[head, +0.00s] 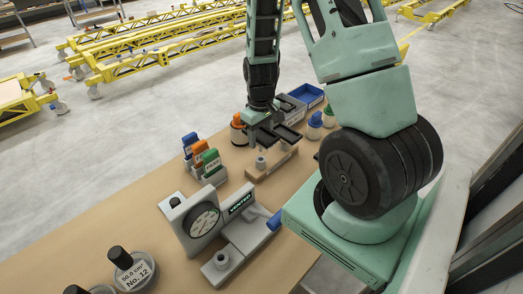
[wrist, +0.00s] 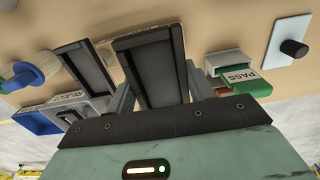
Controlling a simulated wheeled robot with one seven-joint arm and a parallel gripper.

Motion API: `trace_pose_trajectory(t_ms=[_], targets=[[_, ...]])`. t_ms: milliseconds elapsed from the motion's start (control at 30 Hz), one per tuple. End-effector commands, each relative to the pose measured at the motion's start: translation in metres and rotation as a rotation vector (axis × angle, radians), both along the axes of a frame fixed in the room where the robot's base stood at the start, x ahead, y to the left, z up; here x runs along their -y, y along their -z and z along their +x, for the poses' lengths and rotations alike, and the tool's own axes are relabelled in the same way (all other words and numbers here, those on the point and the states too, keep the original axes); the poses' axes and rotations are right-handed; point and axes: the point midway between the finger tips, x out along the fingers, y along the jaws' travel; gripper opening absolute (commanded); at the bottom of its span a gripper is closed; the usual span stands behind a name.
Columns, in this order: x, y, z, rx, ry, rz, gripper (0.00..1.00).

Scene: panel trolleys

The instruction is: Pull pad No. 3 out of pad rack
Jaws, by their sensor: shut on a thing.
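My gripper (head: 272,136) is over the table just behind a low wooden block (head: 278,166) with a grey knob (head: 260,162), which may be the pad rack. I cannot read a No. 3 on anything, nor tell whether the held thing is still inside the rack.
A rack of coloured stamps (head: 203,160) stands left of the gripper; the green PASS stamp (wrist: 240,77) shows close by. A blue tray (head: 307,95) and REJECT tray (wrist: 68,102) lie behind. A gauge device (head: 203,222) and a No. 12 disc (head: 134,272) stand in front.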

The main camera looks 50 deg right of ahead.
Motion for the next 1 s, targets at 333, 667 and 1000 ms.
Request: trace_pose_trajectory(t_ms=[333, 667, 1000], targets=[[0.0, -0.019, 0.0, 0.001, 0.0, -0.001, 0.22], [0.0, -0.025, 0.0, 0.001, 0.0, 0.0, 0.22], [0.0, -0.024, 0.0, 0.001, 0.0, 0.0, 0.22]])
